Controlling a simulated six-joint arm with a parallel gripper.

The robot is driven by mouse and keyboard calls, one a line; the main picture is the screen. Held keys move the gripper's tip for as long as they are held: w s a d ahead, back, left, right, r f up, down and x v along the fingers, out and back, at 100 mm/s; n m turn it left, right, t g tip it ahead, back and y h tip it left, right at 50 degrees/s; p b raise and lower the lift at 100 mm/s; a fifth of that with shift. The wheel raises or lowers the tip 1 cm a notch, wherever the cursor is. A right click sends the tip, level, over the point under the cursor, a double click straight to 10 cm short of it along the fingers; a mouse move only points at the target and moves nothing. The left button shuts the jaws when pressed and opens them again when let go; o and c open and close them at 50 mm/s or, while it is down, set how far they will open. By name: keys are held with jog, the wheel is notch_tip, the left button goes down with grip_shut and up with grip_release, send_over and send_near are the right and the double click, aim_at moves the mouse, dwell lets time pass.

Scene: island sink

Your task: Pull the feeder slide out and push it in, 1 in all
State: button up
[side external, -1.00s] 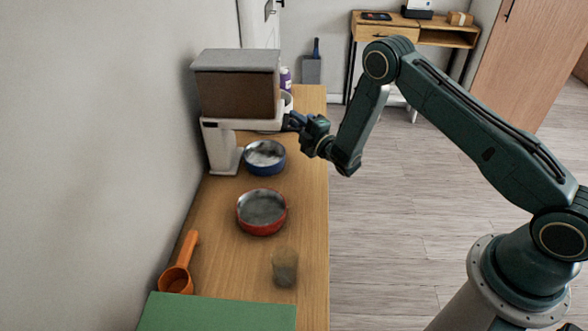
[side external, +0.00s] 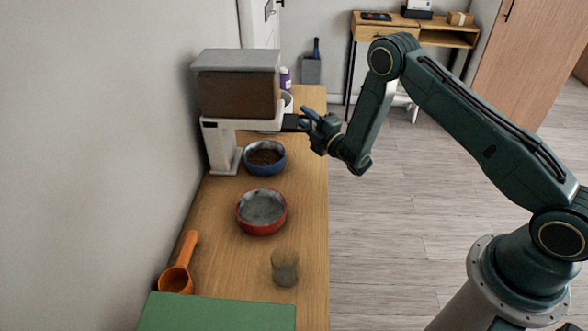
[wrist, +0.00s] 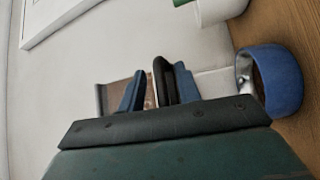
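The feeder has a grey-lidded hopper (side external: 237,90) of brown food on a white stand, at the back left of the counter. Its dark feeder slide (side external: 292,123) sticks out of the right side. My gripper (side external: 308,121) is at the slide's outer end, with its fingers around it. In the wrist view the dark slide (wrist: 162,82) stands between the two blue fingers; a narrow gap shows beside the left one. The blue bowl (side external: 265,158) below the feeder holds brown food; its side also shows in the wrist view (wrist: 275,80).
A red bowl (side external: 262,211), a cup (side external: 285,267), an orange scoop (side external: 178,275) and a green board (side external: 215,312) are nearer on the wooden counter. A purple-labelled container (side external: 285,78) stands behind the feeder. The space right of the counter is open.

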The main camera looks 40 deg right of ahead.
jog(key=shift+s+f, duration=0.1)
jog(key=shift+s, duration=0.05)
jog(key=s, duration=0.7)
jog(key=shift+f, duration=0.45)
jog(key=shift+s, duration=0.1)
jog(key=shift+c, duration=0.4)
jog(key=shift+d, duration=0.1)
grip_shut()
jog(key=w+d+r+m+g+h, duration=0.25)
jog(key=d+m+g, duration=0.45)
jog(key=m, duration=0.6)
jog(key=s+a+r+m+g+y, duration=0.2)
jog(key=s+r+m, duration=0.4)
jog(key=s+m, duration=0.3)
jog(key=m+g+y, duration=0.1)
jog(key=g, duration=0.1)
jog(key=shift+r+m+g+y, duration=0.3)
jog(key=shift+m+y, duration=0.05)
jog(key=shift+m, duration=0.05)
